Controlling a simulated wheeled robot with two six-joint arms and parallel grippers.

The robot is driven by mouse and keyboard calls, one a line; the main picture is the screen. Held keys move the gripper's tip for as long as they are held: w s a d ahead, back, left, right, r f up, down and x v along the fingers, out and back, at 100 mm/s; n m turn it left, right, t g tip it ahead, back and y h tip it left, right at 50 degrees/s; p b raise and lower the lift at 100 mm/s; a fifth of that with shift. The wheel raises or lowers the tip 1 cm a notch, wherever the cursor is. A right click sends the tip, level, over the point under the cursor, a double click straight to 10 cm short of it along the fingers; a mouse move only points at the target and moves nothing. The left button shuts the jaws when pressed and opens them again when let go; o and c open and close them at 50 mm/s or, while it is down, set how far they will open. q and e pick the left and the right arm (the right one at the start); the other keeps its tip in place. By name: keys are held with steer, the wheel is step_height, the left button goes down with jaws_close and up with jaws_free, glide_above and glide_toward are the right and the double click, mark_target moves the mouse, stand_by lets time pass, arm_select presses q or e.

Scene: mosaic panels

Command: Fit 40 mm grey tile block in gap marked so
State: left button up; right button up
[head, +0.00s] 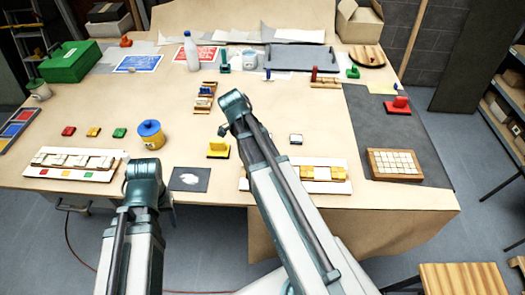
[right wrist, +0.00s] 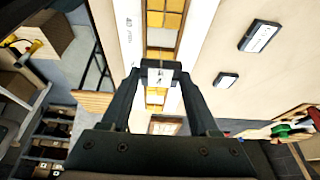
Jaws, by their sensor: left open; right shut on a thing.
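The white panel (head: 318,187) with yellow and pale tiles lies near the table's front edge, partly behind my right arm. In the right wrist view this panel (right wrist: 195,35) runs under the gripper, with small sideways print on its pale border. My right gripper (right wrist: 158,70) is shut on a small light grey block (right wrist: 157,76), above the tile row. The head view hides the right gripper. My left gripper (head: 143,172) is open near the blue-lidded pot; its fingers are hard to make out.
Another tile panel (head: 75,170) lies at left, and the blue-lidded pot (head: 151,134) stands beside my left arm. A yellow block (head: 218,150), a small white-topped block (head: 296,139) and a wooden tile tray (head: 397,164) lie nearby. The central table has clear patches.

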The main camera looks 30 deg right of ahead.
steer(key=shift+f+b, duration=2.65)
steer(key=shift+f, duration=0.15)
steer(key=shift+f+b, duration=1.05)
steer(key=o, duration=1.5)
steer(key=shift+c, duration=0.2)
steer(key=shift+r, duration=0.15)
steer(key=p+v, duration=1.3)
steer(key=shift+r, duration=0.3)
